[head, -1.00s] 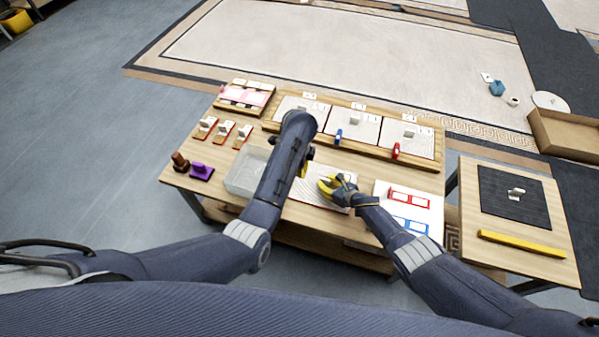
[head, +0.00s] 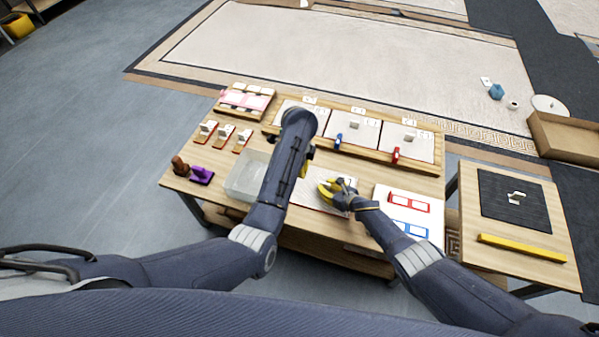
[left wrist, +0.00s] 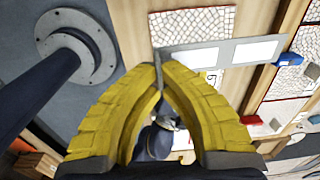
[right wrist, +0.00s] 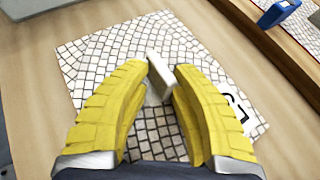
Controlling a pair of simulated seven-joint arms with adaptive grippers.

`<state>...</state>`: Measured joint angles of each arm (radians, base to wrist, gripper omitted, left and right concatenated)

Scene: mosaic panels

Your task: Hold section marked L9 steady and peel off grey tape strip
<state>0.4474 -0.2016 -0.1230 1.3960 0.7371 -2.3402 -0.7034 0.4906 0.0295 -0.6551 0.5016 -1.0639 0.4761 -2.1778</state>
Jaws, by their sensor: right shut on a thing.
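The mosaic section (head: 312,198) lies near the front of the table; its pale tiles and a partly hidden label show in the right wrist view (right wrist: 110,45). My right gripper (head: 326,188) is shut on the section's upright white handle (right wrist: 160,73). The grey tape strip (left wrist: 223,52), with two white rectangles, extends right from my left fingertips (left wrist: 159,68) in the left wrist view. My left gripper is shut on its near end and appears to hold it above the section. The right wrist view shows no tape on the visible tiles. In the head view my left arm hides the strip.
A clear bin (head: 243,184) stands left of the section. A white card (head: 432,202) with red and blue outlines lies right. A wooden rack (head: 430,167) with several panels and red and blue clips runs behind. A side table (head: 555,190) stands at right.

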